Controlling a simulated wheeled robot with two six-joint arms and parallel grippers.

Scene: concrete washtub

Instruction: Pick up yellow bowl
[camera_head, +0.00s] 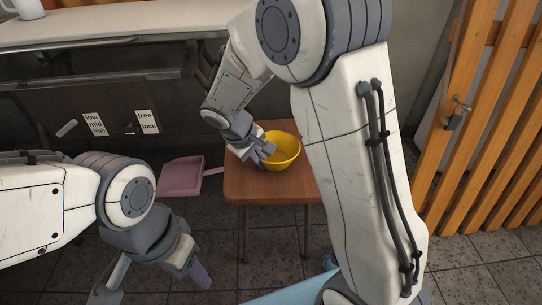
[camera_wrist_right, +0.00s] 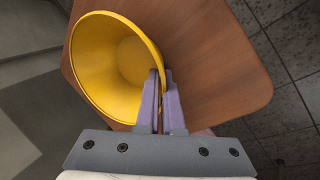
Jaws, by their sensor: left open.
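The yellow bowl (camera_head: 284,152) stands on a small brown wooden stool (camera_head: 260,188) in the head view. My right gripper (camera_head: 265,152) is at the bowl's left side. In the right wrist view, the bowl (camera_wrist_right: 108,65) fills the left of the picture, and the purple fingers of my right gripper (camera_wrist_right: 160,88) are close together on its rim, one inside and one outside. The bowl appears to rest on the stool top. My left gripper (camera_head: 155,282) is open and empty, low at the front left, away from the bowl.
A pink dustpan (camera_head: 180,177) lies on the tiled floor left of the stool. A counter (camera_head: 130,22) with a white mug (camera_head: 25,8) runs along the back. An orange slatted wooden gate (camera_head: 480,120) stands at the right. A light blue surface (camera_head: 290,290) shows at the bottom.

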